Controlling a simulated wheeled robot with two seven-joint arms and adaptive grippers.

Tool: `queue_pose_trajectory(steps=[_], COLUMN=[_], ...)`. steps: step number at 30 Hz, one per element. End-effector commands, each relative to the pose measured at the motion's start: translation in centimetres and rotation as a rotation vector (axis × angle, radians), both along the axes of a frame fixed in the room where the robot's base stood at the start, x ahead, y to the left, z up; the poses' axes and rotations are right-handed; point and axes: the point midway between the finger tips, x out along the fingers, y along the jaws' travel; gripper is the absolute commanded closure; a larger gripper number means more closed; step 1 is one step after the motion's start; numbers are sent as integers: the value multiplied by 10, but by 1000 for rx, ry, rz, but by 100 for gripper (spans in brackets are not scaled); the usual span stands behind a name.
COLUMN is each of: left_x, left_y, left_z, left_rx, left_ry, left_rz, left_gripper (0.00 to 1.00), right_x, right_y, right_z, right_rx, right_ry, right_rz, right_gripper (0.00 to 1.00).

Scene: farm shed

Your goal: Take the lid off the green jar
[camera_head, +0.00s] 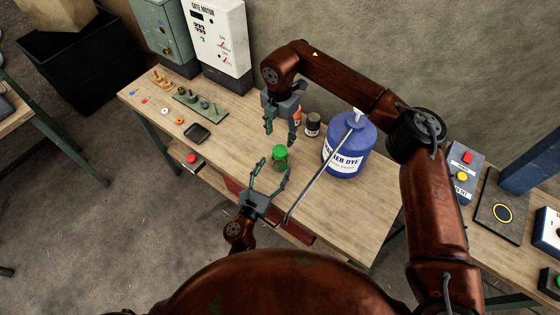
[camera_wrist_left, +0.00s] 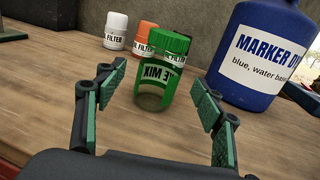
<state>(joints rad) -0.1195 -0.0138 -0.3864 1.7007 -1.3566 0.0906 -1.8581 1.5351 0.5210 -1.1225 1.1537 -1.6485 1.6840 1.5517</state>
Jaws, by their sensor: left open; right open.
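The green jar (camera_head: 280,160) stands upright on the wooden workbench, with its green lid (camera_head: 279,151) on top. My right gripper (camera_head: 282,138) is open, pointing down behind the jar, apart from the lid and empty.
A large blue marker dye bottle (camera_head: 348,148) stands right of the jar. An orange filter bottle (camera_wrist_left: 147,38) and a white one (camera_wrist_left: 117,30) stand behind it. A black tray (camera_head: 197,133) lies to the left. The wooden workbench (camera_head: 235,150) is bare left of the jar.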

Motion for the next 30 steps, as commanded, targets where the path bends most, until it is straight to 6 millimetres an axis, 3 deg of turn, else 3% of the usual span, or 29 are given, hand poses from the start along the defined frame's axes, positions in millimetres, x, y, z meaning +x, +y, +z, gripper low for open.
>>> queue_pose_trajectory(steps=[9, 21, 30], left_x=[38, 45, 45], left_y=[-19, -22, -22], left_z=[0, -1, -1], left_rx=[-1, 0, 0], left_ry=[0, 1, 1], left_rz=[-3, -3, -3], left_gripper=[38, 38, 58], right_x=[0, 0, 0], right_y=[-2, -2, -2], right_z=[-1, -1, -1], right_rx=[0, 0, 0], right_ry=[1, 1, 1], right_rz=[-2, -3, -3], right_gripper=[49, 49, 49])
